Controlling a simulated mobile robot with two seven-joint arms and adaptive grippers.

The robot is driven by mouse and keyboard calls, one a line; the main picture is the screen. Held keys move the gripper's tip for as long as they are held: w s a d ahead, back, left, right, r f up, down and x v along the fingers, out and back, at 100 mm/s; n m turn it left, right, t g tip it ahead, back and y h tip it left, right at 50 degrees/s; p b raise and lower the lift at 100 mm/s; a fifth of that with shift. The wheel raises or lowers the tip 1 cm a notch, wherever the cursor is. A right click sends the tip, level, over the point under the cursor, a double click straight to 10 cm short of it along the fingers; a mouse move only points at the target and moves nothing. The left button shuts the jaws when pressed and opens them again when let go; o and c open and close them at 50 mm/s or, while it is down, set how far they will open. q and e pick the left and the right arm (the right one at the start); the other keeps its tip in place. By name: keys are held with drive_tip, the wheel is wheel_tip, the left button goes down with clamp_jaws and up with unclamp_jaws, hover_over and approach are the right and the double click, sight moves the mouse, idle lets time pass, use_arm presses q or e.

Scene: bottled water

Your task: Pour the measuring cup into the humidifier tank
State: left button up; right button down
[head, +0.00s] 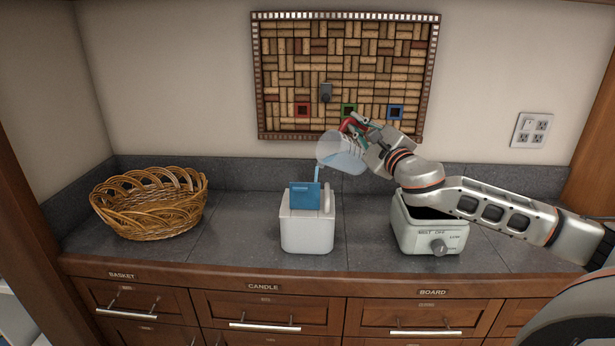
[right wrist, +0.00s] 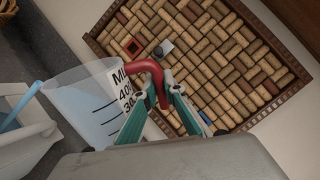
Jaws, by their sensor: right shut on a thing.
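The clear measuring cup (head: 342,152) with a red handle is tilted to the left in the head view, above the humidifier tank. My right gripper (head: 357,128) is shut on its red handle, which also shows between the fingers in the right wrist view (right wrist: 152,82). Bluish water is in the cup, and a thin stream (head: 317,172) falls from its lip toward the tank. The white humidifier tank (head: 306,232) stands on the counter with a blue lid (head: 305,196) standing upright at its top. The tank's inside is hidden. My left gripper is not in view.
A wicker basket (head: 150,215) stands at the left of the counter. A white appliance with a knob (head: 438,246) stands at the right, under my right arm. A cork board (head: 345,70) hangs on the wall behind. Bare counter (head: 235,225) lies between basket and tank.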

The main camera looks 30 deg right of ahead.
drive_tip(key=shift+w+d, duration=0.1)
drive_tip(key=shift+d, duration=0.05)
drive_tip(key=shift+a+r, duration=0.15)
drive_tip(key=shift+a, duration=0.1)
drive_tip(key=shift+d+n, duration=0.15)
drive_tip(key=shift+n, duration=0.15)
drive_tip(key=shift+r, duration=0.15)
drive_tip(key=shift+a, duration=0.3)
drive_tip(key=shift+d, duration=0.2)
